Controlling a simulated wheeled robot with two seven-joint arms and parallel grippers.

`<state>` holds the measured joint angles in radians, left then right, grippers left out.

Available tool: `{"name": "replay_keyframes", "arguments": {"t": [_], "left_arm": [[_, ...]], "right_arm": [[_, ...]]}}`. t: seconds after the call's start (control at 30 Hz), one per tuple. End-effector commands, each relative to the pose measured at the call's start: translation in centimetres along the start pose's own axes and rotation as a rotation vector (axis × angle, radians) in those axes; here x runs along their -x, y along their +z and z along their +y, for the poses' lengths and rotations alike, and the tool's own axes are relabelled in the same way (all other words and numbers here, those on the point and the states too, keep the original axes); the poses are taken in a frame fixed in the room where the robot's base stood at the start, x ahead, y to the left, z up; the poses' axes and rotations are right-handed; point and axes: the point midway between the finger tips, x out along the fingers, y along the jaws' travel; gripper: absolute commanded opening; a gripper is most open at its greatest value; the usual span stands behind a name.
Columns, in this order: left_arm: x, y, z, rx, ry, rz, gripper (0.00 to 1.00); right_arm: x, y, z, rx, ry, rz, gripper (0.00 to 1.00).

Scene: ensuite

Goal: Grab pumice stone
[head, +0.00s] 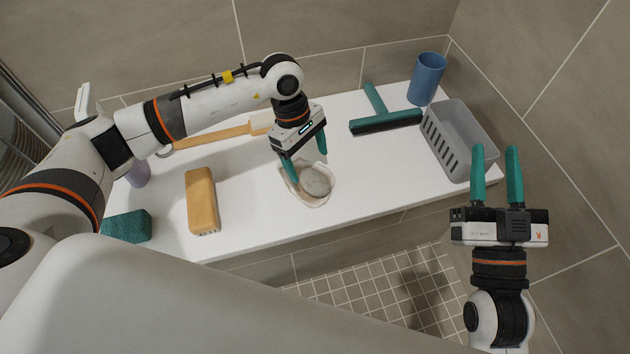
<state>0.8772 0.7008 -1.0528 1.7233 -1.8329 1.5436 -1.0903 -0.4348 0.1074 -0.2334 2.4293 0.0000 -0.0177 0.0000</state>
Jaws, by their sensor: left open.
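A grey, rounded stone, which looks like the pumice stone (316,181), lies in a shallow, pale, shell-like dish (293,194) near the middle of the white ledge. My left gripper (307,164) is open and points down just behind and above the stone. Its left fingertip overlaps the dish's left side in the picture; I cannot tell whether it touches. Nothing shows between its fingers. My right gripper (495,150) is open and empty, off to the right in front of the grey basket, with both green fingers pointing up in the picture.
The ledge (250,215) also holds a tan block (201,200), a teal sponge (126,226), a wooden-handled brush (212,136), a squeegee (385,122), a blue cup (426,79) and a grey slotted basket (462,142). The ledge is clear right of the dish. Tiled walls stand behind and right.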

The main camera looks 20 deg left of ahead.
Motion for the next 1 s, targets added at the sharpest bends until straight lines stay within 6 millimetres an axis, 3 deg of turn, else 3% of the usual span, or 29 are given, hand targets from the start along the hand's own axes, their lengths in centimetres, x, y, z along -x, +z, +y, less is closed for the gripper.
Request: {"name": "replay_keyframes", "arguments": {"t": [0.23, 0.6, 0.97, 1.0], "left_arm": [[-1.3, 0.0, 0.1, 0.000, 0.000, 0.000, 0.79], [-5.1, -0.2, 0.4, 0.001, 0.000, 0.002, 0.79], [-5.5, -0.2, 0.4, 0.000, -0.001, 0.000, 0.79], [-5.5, -0.2, 0.4, 0.000, -0.001, 0.000, 0.72]], "right_arm": [[0.1, 1.2, 0.2, -0.004, 0.005, -0.089, 0.36], [1.4, 5.8, 0.8, -0.018, 0.017, -0.409, 0.36], [1.7, 6.5, 0.8, -0.021, 0.019, -0.452, 0.36], [1.7, 6.5, 0.8, -0.020, 0.019, -0.452, 0.36]]}}
